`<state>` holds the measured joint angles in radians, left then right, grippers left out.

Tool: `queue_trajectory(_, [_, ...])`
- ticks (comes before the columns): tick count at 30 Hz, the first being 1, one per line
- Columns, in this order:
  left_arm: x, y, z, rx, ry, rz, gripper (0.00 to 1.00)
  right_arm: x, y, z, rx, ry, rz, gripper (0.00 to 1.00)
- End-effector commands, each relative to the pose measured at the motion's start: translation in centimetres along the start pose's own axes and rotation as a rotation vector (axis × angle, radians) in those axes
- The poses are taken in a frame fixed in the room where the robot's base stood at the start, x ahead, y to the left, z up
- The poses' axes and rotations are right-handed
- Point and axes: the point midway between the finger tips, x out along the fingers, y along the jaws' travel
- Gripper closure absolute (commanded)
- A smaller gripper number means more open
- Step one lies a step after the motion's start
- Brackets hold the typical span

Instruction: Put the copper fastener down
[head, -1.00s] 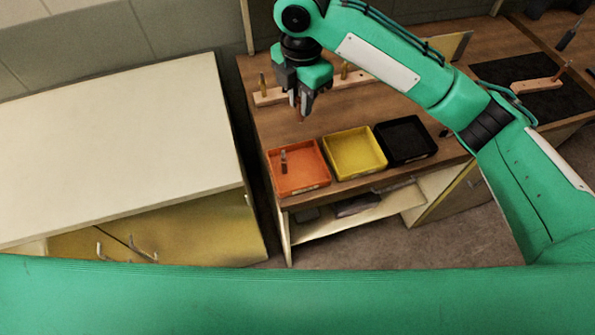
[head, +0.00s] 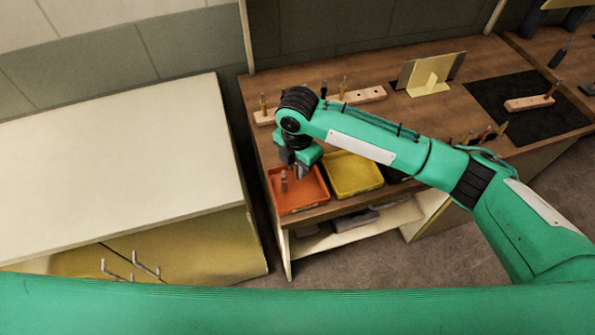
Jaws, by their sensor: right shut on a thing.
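My right gripper (head: 301,172) is over the orange tray (head: 304,203) at the front left of the wooden bench, low and close to the tray. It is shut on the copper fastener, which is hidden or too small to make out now. A small upright grey and copper-coloured piece (head: 284,181) stands in the left part of the orange tray, just left of the gripper. My left gripper is not in view.
A yellow tray (head: 353,174) stands right of the orange one; a black tray (head: 397,175) is mostly hidden behind my right arm. A wooden holder (head: 364,95) with upright tools lies behind. A white-topped cabinet (head: 120,160) stands left across a gap.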

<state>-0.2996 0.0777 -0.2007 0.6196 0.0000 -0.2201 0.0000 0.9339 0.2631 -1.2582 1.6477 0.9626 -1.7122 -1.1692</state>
Motion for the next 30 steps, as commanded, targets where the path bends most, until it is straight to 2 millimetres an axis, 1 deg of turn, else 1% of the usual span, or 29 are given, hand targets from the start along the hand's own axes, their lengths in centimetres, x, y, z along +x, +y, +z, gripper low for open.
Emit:
queue_trajectory(6, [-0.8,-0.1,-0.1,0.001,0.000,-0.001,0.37,3.0,-0.1,0.0,0.002,0.001,-0.004,1.00])
queue_trajectory(8, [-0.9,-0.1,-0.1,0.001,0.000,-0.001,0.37,3.6,-0.1,0.0,0.001,0.000,-0.003,1.00])
queue_trajectory(19, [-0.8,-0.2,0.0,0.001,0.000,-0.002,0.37,4.2,-0.1,0.0,0.001,-0.001,-0.001,1.00])
queue_trajectory(20, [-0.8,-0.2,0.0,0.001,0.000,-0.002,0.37,4.2,-0.1,0.0,0.000,-0.001,-0.001,0.76])
queue_trajectory(21, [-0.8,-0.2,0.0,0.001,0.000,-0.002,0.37,4.2,-0.1,0.0,0.000,-0.001,-0.001,0.68])
queue_trajectory(23, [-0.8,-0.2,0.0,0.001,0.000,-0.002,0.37,4.2,-0.1,0.0,0.000,-0.001,-0.001,0.58])
queue_trajectory(30, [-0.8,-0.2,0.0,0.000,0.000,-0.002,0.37,4.2,-0.1,0.0,0.001,-0.001,-0.001,0.58])
